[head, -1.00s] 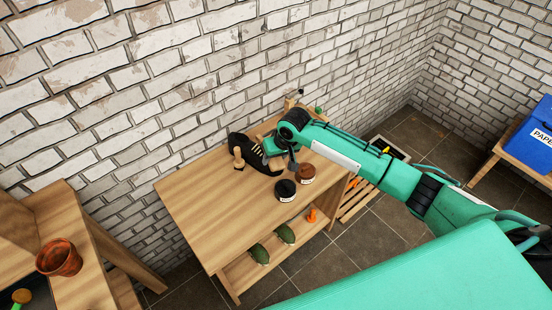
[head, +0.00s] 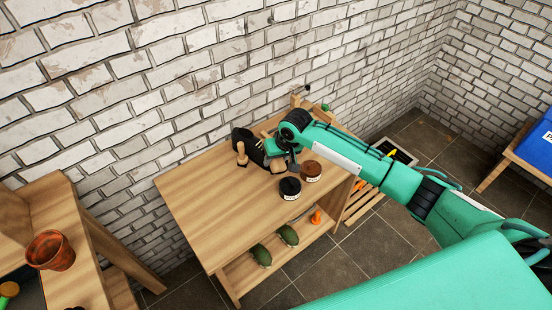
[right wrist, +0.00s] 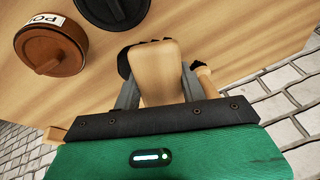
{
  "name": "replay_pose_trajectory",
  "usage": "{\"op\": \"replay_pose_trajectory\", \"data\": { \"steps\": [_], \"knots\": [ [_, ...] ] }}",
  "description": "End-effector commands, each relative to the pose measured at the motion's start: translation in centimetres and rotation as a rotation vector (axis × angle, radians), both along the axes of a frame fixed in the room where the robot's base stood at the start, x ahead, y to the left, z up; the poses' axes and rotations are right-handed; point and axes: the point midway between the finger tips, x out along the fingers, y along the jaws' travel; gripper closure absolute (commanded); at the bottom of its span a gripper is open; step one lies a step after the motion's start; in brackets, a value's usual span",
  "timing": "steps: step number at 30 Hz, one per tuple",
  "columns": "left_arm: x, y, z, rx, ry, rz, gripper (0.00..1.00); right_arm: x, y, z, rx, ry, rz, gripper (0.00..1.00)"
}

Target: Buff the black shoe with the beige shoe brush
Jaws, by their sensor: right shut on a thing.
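The black shoe (head: 246,141) lies at the back of the wooden table, next to the brick wall. My right gripper (head: 284,161) is over the shoe's right end and covers part of it. It is shut on the beige shoe brush (right wrist: 160,72), which fills the space between the fingers in the right wrist view. Dark patches show beside the brush there; I cannot tell bristles from shoe, nor whether they touch. A small wooden piece with a round top (head: 241,154) stands upright in front of the shoe. My left gripper is not in view.
A black tin (head: 290,187) and a brown tin (head: 311,171) stand near the table's right edge, close to my right gripper. The table's (head: 222,205) left and front top is clear. Green items (head: 288,235) lie on the lower shelf. A clay pot (head: 50,250) stands at left.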

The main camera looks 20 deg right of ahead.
Motion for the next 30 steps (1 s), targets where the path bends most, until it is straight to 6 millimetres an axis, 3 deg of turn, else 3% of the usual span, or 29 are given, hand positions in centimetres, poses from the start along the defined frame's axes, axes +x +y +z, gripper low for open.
{"op": "replay_pose_trajectory", "data": {
  "steps": [10,21,30],
  "knots": [
    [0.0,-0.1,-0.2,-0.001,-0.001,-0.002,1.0,0.1,0.1,-0.5,0.001,0.0,0.0,0.8],
    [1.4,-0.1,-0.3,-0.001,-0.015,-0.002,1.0,0.3,0.3,-1.2,0.001,0.0,0.0,0.8],
    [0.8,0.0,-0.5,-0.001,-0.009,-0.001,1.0,0.5,0.4,-1.8,0.0,0.0,0.0,0.8]
  ]
}}
